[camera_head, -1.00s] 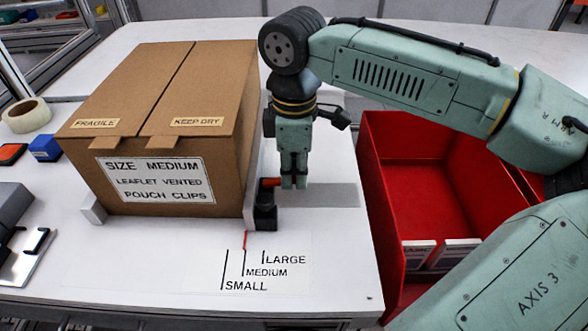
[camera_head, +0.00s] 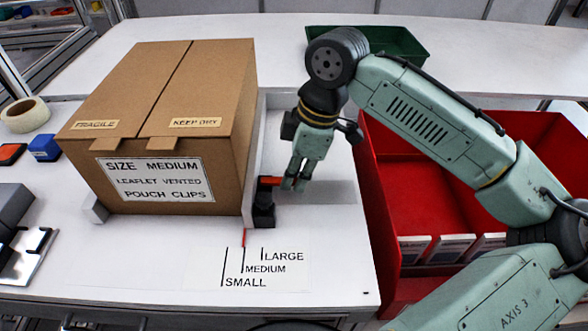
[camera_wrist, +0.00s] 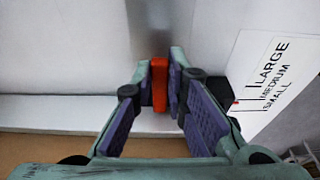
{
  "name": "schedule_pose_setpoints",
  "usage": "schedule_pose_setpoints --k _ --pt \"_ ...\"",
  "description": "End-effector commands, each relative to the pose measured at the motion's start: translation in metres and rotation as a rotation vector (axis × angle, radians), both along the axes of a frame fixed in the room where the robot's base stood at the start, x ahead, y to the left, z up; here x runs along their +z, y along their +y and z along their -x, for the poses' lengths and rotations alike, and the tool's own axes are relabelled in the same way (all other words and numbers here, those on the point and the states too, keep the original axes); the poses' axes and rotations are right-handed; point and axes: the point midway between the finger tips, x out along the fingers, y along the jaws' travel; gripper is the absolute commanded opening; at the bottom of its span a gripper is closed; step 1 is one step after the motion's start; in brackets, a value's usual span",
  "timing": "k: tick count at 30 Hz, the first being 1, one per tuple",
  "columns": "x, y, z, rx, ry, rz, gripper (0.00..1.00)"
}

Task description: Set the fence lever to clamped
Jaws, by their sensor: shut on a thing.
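The fence lever (camera_head: 268,181) is a short orange-red handle on top of a black block (camera_head: 263,212), at the front end of the pale fence (camera_head: 250,198). The handle points right, toward my gripper (camera_head: 294,184). The fence stands along the right side of a cardboard box (camera_head: 155,130) labelled size medium. In the wrist view, the orange lever (camera_wrist: 160,82) lies between the fingertips, and the jaws are shut on it. A red pointer (camera_head: 245,239) below the block lines up near the medium mark. Part of the lever is hidden by the fingers.
A size scale sheet (camera_head: 285,282) reading large, medium and small lies in front of the fence. A red bin (camera_head: 375,195) stands to the right and a green tray (camera_head: 415,45) at the back. Tape (camera_head: 26,114) and small blocks lie at the left. Table right of the fence is clear.

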Motion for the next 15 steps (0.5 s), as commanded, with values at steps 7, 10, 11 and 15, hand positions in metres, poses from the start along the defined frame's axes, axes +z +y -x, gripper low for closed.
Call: schedule_pose_setpoints --k 7,10,11,15 --pt "-0.0004 0.0006 -0.0002 -0.001 0.000 -0.007 0.00" --pt "-0.0004 0.0006 -0.0002 -0.001 0.000 -0.007 0.14" --pt "-0.0004 0.0006 -0.0002 -0.001 0.000 -0.007 0.16" --pt "-0.0004 0.0004 -0.0001 -0.001 0.000 -0.006 0.26"
